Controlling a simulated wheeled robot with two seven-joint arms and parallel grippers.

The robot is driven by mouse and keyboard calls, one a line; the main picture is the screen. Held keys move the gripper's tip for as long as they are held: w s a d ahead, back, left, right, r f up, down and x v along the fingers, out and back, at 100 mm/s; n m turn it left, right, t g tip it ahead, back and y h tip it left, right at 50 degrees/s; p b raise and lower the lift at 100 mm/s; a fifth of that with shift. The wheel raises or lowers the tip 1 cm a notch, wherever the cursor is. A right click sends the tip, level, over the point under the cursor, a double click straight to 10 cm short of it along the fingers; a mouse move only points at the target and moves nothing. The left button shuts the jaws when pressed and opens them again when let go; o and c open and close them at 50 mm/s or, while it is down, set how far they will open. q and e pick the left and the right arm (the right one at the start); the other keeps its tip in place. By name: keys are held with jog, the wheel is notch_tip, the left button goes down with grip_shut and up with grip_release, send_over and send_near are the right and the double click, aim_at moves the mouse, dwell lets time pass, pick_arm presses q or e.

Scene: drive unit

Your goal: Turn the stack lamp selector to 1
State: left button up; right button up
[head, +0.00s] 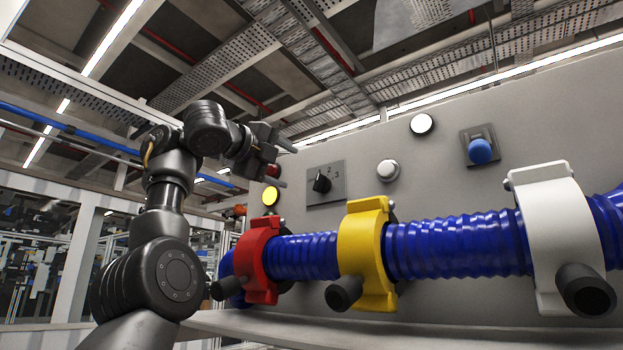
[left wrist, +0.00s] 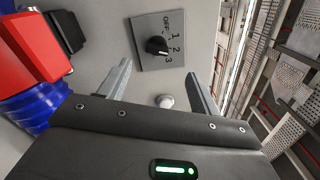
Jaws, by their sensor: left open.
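The stack lamp selector is a black knob (head: 322,183) on a grey square plate (head: 340,190) on the panel. In the left wrist view the knob (left wrist: 156,46) sits beside the marks OFF, 1, 2 and 3. Its pale pointer seems to face the 2 and 3 side; I cannot tell the exact mark. My left gripper (head: 284,165) is open and empty, up and left of the selector in the head view. In the left wrist view its two fingers (left wrist: 158,70) are apart, with the knob beyond their tips and not touched. My right gripper is not in view.
A yellow lamp (head: 270,195), a white round button (head: 388,170), a lit white lamp (head: 421,123) and a blue button (head: 480,151) are on the panel. Below run a blue hose (head: 455,248) and red (head: 252,262), yellow (head: 365,255) and white (head: 560,225) clamps.

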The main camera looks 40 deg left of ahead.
pick_arm(q)
jog(key=p, duration=0.2)
send_near(316, 182)
jog(key=w, duration=0.3)
jog(key=w+p, duration=0.1)
jog(key=w, duration=0.2)
jog(key=w+a+p, duration=0.1)
jog(key=w+p, duration=0.1)
jog(key=w, duration=0.1)
jog(key=shift+w+a, duration=0.1)
jog(key=shift+r, duration=0.1)
jog(key=c, duration=1)
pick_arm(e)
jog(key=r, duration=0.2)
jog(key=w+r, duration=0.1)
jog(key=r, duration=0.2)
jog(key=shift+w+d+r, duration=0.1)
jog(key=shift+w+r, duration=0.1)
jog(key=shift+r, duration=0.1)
pick_arm(q)
jog(key=shift+n, duration=0.3)
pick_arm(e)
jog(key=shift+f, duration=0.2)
pick_arm(q)
jog(key=shift+n+b, duration=0.95)
jog(key=shift+n, duration=0.25)
jog(key=shift+n+b, duration=0.9)
jog(key=shift+n, duration=1.5)
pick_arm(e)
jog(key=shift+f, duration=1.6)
